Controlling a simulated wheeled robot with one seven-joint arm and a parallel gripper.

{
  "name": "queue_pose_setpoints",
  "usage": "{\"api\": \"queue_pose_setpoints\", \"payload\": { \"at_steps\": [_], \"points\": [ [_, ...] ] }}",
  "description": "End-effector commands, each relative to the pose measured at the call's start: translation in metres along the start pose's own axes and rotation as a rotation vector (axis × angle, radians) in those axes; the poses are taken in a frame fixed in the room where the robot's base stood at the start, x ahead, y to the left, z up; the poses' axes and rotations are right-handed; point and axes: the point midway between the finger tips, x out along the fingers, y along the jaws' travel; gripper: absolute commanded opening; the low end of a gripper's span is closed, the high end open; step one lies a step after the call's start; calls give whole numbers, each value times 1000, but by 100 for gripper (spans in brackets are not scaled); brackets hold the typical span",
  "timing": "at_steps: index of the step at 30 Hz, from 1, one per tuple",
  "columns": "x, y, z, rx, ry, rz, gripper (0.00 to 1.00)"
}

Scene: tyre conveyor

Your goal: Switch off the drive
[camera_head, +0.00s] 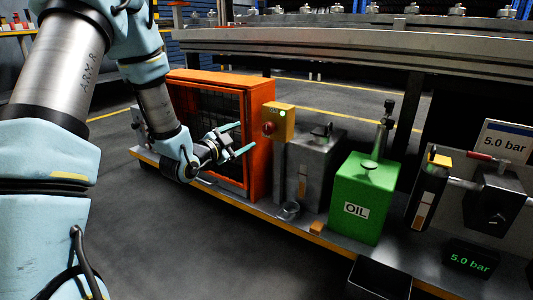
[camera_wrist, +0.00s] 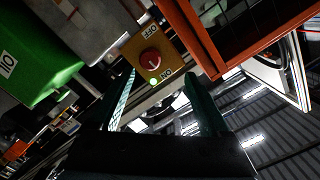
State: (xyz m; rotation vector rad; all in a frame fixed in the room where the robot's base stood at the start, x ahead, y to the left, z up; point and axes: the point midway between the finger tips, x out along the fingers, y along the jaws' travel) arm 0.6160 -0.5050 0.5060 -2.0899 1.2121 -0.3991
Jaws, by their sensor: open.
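A yellow switch box (camera_head: 285,122) with a red round knob (camera_head: 269,128) stands on a post beside the orange cage frame. In the wrist view the box (camera_wrist: 136,43) is ahead of the fingers, with labels that look like OFF and ON at opposite ends. The red knob (camera_wrist: 151,59) carries a pale curved mark; its setting is hard to tell. A small green lamp (camera_wrist: 154,81) is lit near the ON label. My gripper (camera_head: 246,138) is open and empty, left of the knob and apart from it; its two fingers point toward the box.
The orange cage (camera_head: 257,140) stands close behind my gripper. Right of the switch are a grey metal box (camera_head: 312,165), a green oil can (camera_head: 363,200) and a pressure unit (camera_head: 497,200) reading 5.0 bar. A conveyor rail (camera_head: 330,42) runs behind.

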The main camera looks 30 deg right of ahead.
Motion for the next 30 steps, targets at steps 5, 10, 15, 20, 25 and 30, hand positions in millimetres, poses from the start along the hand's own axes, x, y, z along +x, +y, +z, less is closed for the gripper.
{"api": "queue_pose_setpoints", "payload": {
  "at_steps": [5,10,15,20,25,30],
  "points": [
    [8,21,3,23,72,-17,81],
    [21,21,0,28,83,-21,81],
    [50,22,-1,29,84,-21,81],
    [80,21,-3,28,83,-21,81],
    [103,20,-6,27,81,-21,81],
    [114,19,-7,26,79,-20,81]
  ]
}}
